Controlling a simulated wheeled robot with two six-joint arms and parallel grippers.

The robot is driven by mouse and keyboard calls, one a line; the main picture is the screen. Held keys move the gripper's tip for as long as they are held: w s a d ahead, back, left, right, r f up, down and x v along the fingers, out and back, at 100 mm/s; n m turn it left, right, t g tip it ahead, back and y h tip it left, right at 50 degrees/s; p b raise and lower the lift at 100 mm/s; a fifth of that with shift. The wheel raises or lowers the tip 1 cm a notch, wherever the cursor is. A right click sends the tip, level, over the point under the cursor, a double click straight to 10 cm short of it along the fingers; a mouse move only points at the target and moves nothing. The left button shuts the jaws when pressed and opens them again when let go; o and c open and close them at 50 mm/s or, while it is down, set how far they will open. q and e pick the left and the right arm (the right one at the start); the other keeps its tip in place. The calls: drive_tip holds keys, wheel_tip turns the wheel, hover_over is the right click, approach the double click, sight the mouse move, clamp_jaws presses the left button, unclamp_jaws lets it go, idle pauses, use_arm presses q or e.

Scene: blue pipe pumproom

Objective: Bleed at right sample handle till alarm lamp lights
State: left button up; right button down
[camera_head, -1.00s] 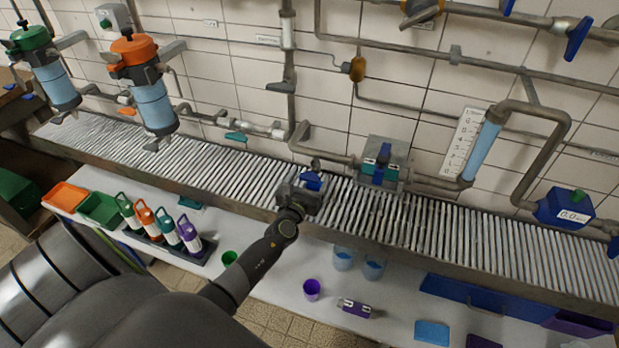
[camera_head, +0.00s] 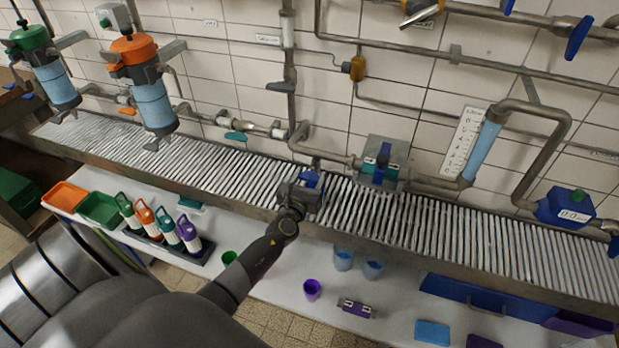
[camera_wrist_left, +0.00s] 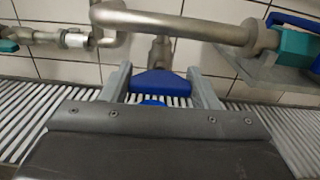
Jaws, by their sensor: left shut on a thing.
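My left gripper (camera_head: 310,186) is at the wall-side edge of the slatted drain, below the pipe. In the left wrist view, its two grey fingers (camera_wrist_left: 160,90) stand on either side of a blue handle (camera_wrist_left: 160,82) and are shut on it. The handle hangs from a metal valve stem under the pipe (camera_wrist_left: 175,25). In the head view the gripper hides most of this handle. I cannot tell which part is the alarm lamp; a blue meter (camera_head: 565,207) reading about 0.0 has a green knob or lamp on top. My right gripper is not in view.
The slatted drain (camera_head: 450,230) runs along the tiled wall. A teal-and-blue valve (camera_head: 382,162) sits just right of my gripper. A sight tube (camera_head: 481,150) stands by a scale. The bench holds a purple cup (camera_head: 312,289), clear cups (camera_head: 343,260) and several bottles.

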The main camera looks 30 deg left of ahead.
use_arm(q)
drive_tip(key=n+b, duration=0.1)
drive_tip(key=n, duration=0.2)
drive_tip(key=shift+f+b, duration=0.2)
drive_tip(key=shift+b, duration=0.2)
drive_tip(key=n+b, duration=0.1)
drive_tip(key=n, duration=0.3)
drive_tip(key=shift+b, duration=0.3)
drive_tip(key=n+b, duration=0.2)
drive_tip(key=n, duration=0.4)
drive_tip(key=shift+a+n+b, duration=0.1)
drive_tip(key=shift+n+b, duration=0.2)
drive_tip(key=o, duration=1)
drive_tip(key=shift+s, duration=0.15)
drive_tip(key=b+v, duration=0.1)
drive_tip(key=v, duration=1.6)
drive_tip(key=shift+s+a, duration=0.1)
drive_tip(key=shift+s, duration=0.05)
